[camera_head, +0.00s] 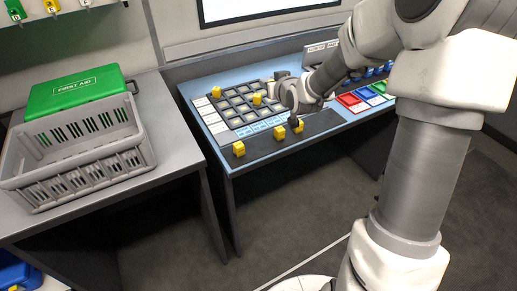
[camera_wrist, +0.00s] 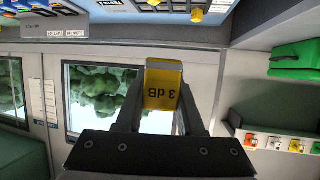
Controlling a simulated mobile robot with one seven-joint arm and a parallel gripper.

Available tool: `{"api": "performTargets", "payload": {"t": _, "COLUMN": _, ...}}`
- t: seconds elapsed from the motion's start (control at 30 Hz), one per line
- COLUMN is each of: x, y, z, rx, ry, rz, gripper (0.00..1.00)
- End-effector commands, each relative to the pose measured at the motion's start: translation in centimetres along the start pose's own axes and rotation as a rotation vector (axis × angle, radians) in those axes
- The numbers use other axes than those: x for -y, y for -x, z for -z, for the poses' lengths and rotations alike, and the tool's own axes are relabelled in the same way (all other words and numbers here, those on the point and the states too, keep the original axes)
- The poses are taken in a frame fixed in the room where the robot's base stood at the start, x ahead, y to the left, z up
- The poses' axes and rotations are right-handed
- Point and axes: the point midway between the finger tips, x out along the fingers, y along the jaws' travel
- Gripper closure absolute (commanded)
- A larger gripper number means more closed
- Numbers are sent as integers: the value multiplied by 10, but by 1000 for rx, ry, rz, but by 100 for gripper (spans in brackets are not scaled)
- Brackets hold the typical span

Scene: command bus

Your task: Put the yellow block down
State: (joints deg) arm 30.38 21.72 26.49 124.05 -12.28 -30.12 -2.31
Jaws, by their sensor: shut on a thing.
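My gripper (camera_head: 266,95) is shut on a yellow block (camera_wrist: 163,88) marked "3 dB", which reads upside down in the wrist view. In that view the block sits between the two fingers (camera_wrist: 160,105). In the head view, the yellow block at my fingertips (camera_head: 257,99) shows over the dark grid board (camera_head: 238,116) on the blue desk. I cannot tell if it touches the board. Another yellow block (camera_head: 216,91) is at the grid's far left corner. More yellow blocks (camera_head: 239,149) (camera_head: 279,132) (camera_head: 298,126) stand along the dark front strip.
Red, green and blue trays (camera_head: 362,98) lie right of the board. A grey crate (camera_head: 75,155) with a green first aid box (camera_head: 78,90) stands on the left table. Floor (camera_head: 265,215) in front is clear.

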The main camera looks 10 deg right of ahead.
Motion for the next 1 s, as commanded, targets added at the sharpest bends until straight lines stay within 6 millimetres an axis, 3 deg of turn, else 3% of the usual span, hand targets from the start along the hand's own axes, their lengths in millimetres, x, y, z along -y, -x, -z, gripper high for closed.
{"api": "performTargets", "payload": {"t": 0.03, "x": -9, "y": -8, "z": -16, "rx": 0, "ry": 5, "rz": 9, "gripper": 100}}
{"api": "performTargets", "payload": {"t": 0.53, "x": -67, "y": -31, "z": -91, "rx": -1, "ry": 53, "rz": 129, "gripper": 100}}
{"api": "performTargets", "payload": {"t": 0.7, "x": -75, "y": -31, "z": -100, "rx": -1, "ry": 60, "rz": 146, "gripper": 100}}
{"api": "performTargets", "payload": {"t": 1.0, "x": -76, "y": -30, "z": -100, "rx": -1, "ry": 61, "rz": 148, "gripper": 100}}
